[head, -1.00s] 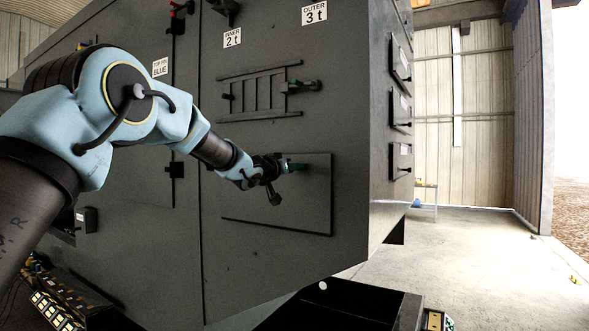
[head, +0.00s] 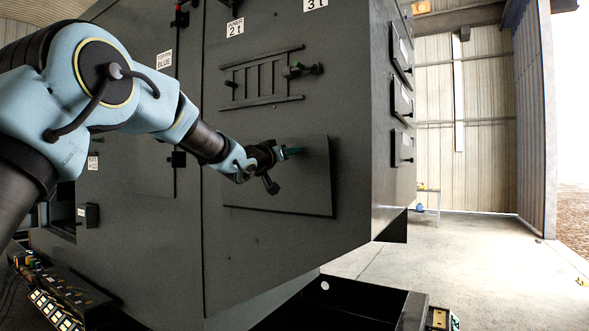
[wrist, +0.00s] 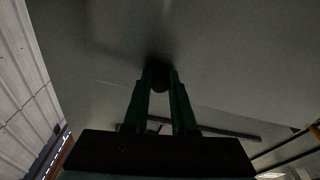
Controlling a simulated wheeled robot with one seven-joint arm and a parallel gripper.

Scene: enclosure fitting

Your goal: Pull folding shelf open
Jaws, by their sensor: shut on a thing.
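The folding shelf (head: 305,180) is a dark grey rectangular panel low on the front of the large grey enclosure. Its right edge slants, and its top appears tipped slightly outward from the enclosure face. My gripper (head: 292,151) is at the shelf's upper part with its green fingers pointing at it. In the wrist view, my gripper (wrist: 160,82) is shut on a small dark round knob (wrist: 160,85) on the panel. The knob is hidden by the fingers in the head view.
Handled drawers (head: 402,147) line the enclosure's right side. An open dark bin (head: 350,305) stands below. The floor to the right (head: 480,250) is largely clear.

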